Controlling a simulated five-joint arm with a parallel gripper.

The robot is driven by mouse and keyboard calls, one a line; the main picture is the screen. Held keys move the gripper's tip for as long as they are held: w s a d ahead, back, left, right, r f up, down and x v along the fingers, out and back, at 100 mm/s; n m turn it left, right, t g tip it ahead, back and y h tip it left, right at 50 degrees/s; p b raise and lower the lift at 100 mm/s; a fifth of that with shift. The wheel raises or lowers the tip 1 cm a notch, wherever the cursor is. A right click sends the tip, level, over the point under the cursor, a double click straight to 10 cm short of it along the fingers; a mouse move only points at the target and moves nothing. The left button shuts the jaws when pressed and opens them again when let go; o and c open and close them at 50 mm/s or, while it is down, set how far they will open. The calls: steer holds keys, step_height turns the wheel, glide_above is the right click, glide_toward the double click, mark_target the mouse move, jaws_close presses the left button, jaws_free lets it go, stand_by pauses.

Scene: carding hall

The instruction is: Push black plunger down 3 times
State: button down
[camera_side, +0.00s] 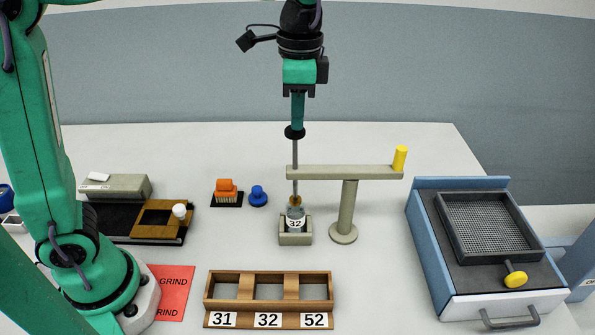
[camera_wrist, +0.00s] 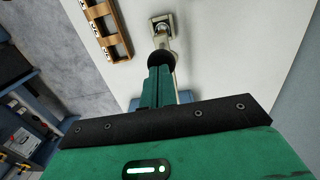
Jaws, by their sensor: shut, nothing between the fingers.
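The black plunger knob (camera_side: 295,132) tops a thin upright grey rod (camera_side: 295,153). The rod passes the left end of a beige stand's arm (camera_side: 345,172) and reaches down to a glass jar labelled 32 (camera_side: 295,223). The jar stands in a small beige holder (camera_side: 296,239). My gripper (camera_side: 298,122) is shut and empty, pointing straight down directly above the knob. Its tips look to be at the knob's top; I cannot tell whether they touch. In the wrist view the shut fingers (camera_wrist: 159,75) end at the black knob (camera_wrist: 160,58), which partly hides the stand behind.
A wooden rack (camera_side: 268,305) marked 31, 32 and 52 stands in front. A blue-grey box with a sieve (camera_side: 480,230) is at right, a yellow peg (camera_side: 400,158) on the stand's arm. An orange brush (camera_side: 226,190) and blue knob (camera_side: 257,196) lie left. A red card (camera_side: 172,290) lies near my base.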

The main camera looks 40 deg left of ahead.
steer(key=shift+f, duration=0.1)
stand_by(0.3)
step_height(320, 180, down, 8)
steer(key=shift+r, duration=0.1)
steer(key=shift+s, duration=0.1)
stand_by(0.4)
steer(key=r, duration=1.4)
steer(key=shift+w+d+r, duration=0.25)
steer(key=shift+d, duration=0.1)
steer(key=shift+r, duration=0.1)
stand_by(0.4)
step_height(320, 180, up, 7)
steer(key=s, duration=0.1)
steer(key=shift+s+a+t, duration=0.25)
steer(key=shift+t, duration=0.15)
